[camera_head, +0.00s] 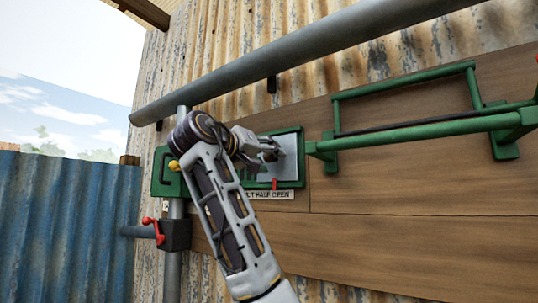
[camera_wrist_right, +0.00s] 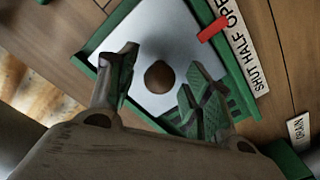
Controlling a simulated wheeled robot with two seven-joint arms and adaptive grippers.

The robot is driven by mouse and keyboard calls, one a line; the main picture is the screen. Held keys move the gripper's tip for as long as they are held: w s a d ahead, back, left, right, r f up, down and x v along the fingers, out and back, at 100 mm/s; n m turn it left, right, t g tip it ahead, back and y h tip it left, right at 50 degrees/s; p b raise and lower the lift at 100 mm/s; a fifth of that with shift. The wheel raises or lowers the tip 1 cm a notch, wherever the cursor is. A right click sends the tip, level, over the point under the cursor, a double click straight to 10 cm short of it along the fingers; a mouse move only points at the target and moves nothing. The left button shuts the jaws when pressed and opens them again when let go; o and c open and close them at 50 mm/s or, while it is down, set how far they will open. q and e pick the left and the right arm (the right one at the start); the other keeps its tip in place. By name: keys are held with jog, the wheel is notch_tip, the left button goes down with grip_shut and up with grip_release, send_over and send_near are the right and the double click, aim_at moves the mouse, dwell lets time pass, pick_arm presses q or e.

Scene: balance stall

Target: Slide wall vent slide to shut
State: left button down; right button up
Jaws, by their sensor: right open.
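The wall vent slide is a pale grey plate (camera_head: 288,160) in a green frame (camera_head: 302,150) on the wooden wall. In the right wrist view the plate (camera_wrist_right: 140,40) carries a round brown knob (camera_wrist_right: 158,76). A red pointer (camera_wrist_right: 213,29) stands between HALF and OPEN on the white label (camera_wrist_right: 258,75). My right gripper (camera_head: 274,149) is in front of the plate. In the wrist view its open fingers (camera_wrist_right: 160,90) stand on either side of the knob, with gaps showing. My arm hides the frame's left part in the head view. My left gripper is not in view.
A thick grey pipe (camera_head: 310,42) slopes across above the vent. A green rail assembly (camera_head: 420,133) projects from the wall at right. A red handle (camera_head: 154,229) on a dark clamp sits at lower left, near a blue corrugated fence (camera_head: 65,225).

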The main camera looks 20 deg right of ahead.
jog(key=shift+w+d, duration=0.45)
jog(key=shift+d, duration=0.1)
grip_shut()
